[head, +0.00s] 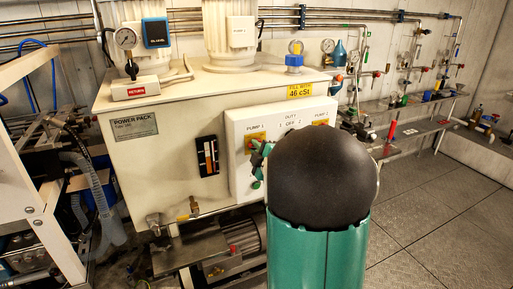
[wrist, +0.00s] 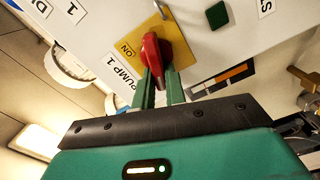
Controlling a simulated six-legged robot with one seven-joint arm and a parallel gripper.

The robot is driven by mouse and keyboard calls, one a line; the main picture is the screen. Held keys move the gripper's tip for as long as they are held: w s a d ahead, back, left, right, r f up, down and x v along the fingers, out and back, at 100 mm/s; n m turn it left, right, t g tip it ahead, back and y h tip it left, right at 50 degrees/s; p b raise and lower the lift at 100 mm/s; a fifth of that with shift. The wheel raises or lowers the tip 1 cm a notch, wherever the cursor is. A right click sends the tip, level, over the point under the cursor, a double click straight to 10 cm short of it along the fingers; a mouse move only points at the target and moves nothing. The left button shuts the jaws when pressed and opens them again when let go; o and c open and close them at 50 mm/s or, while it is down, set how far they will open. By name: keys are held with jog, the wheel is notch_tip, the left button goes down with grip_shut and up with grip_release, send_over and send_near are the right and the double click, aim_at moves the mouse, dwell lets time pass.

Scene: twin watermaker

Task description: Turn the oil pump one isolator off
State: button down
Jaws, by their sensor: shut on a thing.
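The pump 1 isolator is a red rotary handle (wrist: 152,52) on a yellow plate (wrist: 181,45) marked ON. A PUMP 1 label (wrist: 122,78) is beside it in the wrist view. My gripper (wrist: 160,78) is shut on the red handle, with one green finger on each side of its near end. In the head view, my gripper (head: 259,158) is at the PUMP 1 yellow plate (head: 256,141) on the white control panel (head: 235,122). My fingers and arm hide most of the handle there. The OFF marking cannot be read.
A second yellow plate with a red handle, PUMP 2 (head: 320,144), is to the right, partly behind my arm. The cream power pack tank (head: 160,170) carries the panel. A level gauge (head: 208,155) is left of it. Open floor (head: 440,235) lies to the right.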

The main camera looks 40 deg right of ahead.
jog(key=shift+f+n, duration=0.2)
jog(key=shift+n, duration=0.8)
jog(key=shift+f+n, duration=0.15)
jog(key=shift+n, duration=0.85)
jog(key=c, duration=1.4)
grip_release()
jog(key=shift+c, duration=0.2)
jog(key=v, duration=1.4)
jog(key=shift+w+r, duration=0.1)
jog(key=shift+w, duration=0.05)
